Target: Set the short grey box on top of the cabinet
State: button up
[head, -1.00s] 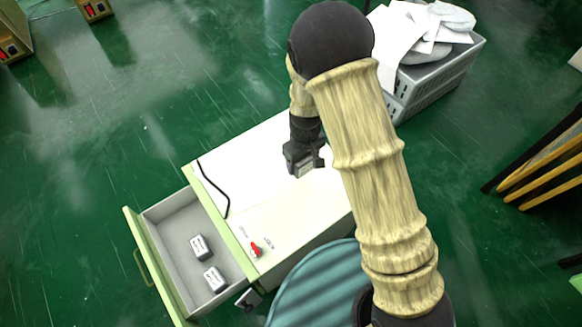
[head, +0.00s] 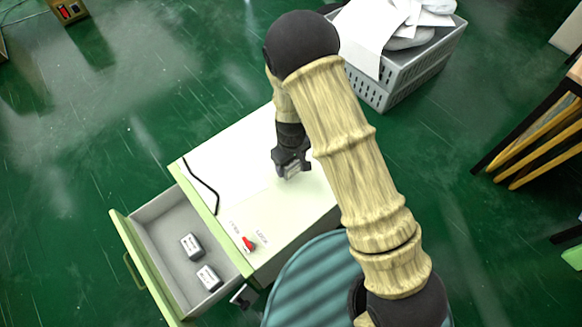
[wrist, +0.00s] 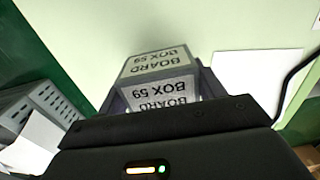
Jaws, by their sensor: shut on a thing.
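The cabinet (head: 238,207) is white-topped with green edges, and its drawer (head: 147,222) is pulled open at the lower left. My gripper (head: 291,172) is over the right part of the cabinet top. It is shut on the short grey box (wrist: 158,68), whose label reads "BOARD BOX 59" in the wrist view. The box also shows between the fingers in the head view (head: 292,170). I cannot tell whether it touches the top. Two more small grey boxes lie in the drawer, one higher (head: 191,246) and one lower (head: 208,277).
A red knob (head: 249,243) and a black cable (head: 205,190) are on the cabinet top. A grey crate of papers (head: 405,75) stands behind to the right. A teal ribbed object (head: 312,282) is at the cabinet's near right. The top around the gripper is mostly clear.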

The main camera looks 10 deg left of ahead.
jog(key=shift+f+b, duration=0.3)
jog(key=shift+f, duration=1.15)
jog(key=shift+f, duration=0.15)
jog(key=o, duration=1.1)
jog(key=shift+c, duration=0.2)
notch_tip(320, 180, up, 12)
jog(key=p, duration=0.3)
